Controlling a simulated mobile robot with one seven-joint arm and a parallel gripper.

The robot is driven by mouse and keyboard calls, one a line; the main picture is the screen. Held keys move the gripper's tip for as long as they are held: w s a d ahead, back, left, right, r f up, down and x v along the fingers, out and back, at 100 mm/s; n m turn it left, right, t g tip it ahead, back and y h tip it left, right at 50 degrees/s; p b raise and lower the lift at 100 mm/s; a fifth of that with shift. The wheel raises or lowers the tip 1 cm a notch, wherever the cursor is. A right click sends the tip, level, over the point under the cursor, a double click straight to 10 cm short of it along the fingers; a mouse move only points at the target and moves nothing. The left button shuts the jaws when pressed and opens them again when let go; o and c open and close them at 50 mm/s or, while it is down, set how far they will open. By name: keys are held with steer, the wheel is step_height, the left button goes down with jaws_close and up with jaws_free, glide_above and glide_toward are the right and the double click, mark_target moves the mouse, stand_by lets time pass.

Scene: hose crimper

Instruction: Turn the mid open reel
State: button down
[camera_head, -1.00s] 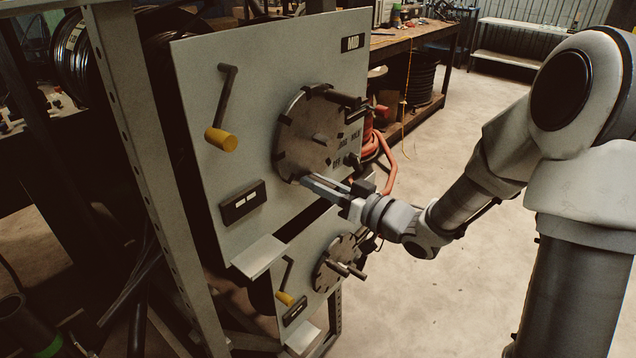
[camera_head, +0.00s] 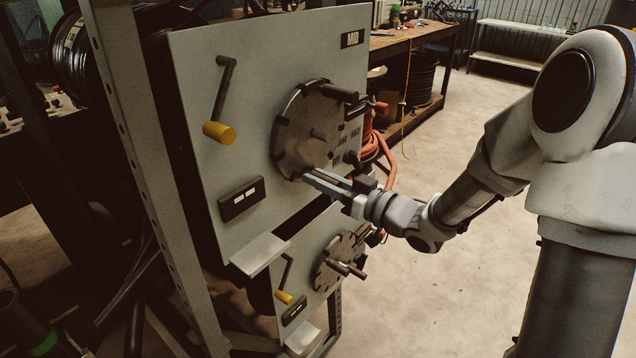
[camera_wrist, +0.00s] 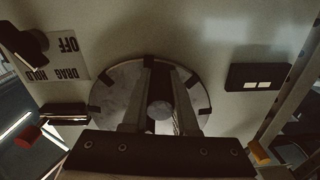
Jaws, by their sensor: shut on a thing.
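The mid reel (camera_head: 300,140) is a round grey disc with dark tabs around its rim and a small hub peg. It is mounted on the upper grey panel (camera_head: 215,75) marked MID. My gripper (camera_head: 306,177) is at the disc's lower rim, shut on the reel there. In the wrist view my gripper's two fingers (camera_wrist: 158,72) reach across the face of the reel (camera_wrist: 108,98), one on each side of the hub. The exact contact at the fingertips is hard to see.
A crank with a yellow handle (camera_head: 219,132) sticks out left of the reel. A DRAG, HOLD, OFF label (camera_wrist: 55,57) is beside the disc. A second, lower reel (camera_head: 330,268) is below. Red hose (camera_head: 385,155) hangs behind. The floor at right is clear.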

mark_target(331, 151)
steer(key=w+d+n+b, duration=0.1)
steer(key=n, duration=0.1)
steer(key=w+d+n+b, duration=0.1)
steer(key=n+b, duration=0.1)
steer(key=w+d+n+b, duration=0.1)
steer(key=w+n+b, duration=0.1)
steer(key=shift+f, duration=0.1)
steer(key=n, duration=0.1)
steer(key=w+d+r+n+b, duration=0.1)
steer(key=n+b, duration=0.1)
steer(key=shift+w+d+r, duration=0.2)
steer(key=shift+w+d, duration=0.1)
steer(key=shift+w+d+r+n, duration=0.15)
steer(key=shift+w+r+n, duration=0.15)
steer(key=shift+n, duration=0.4)
steer(key=shift+r, duration=0.1)
steer(key=c, duration=0.7)
jaws_free()
steer(key=shift+b, duration=0.3)
steer(key=shift+s, duration=0.1)
steer(key=p+v, duration=0.2)
steer(key=v, duration=1.5)
steer(key=shift+s+d, duration=0.15)
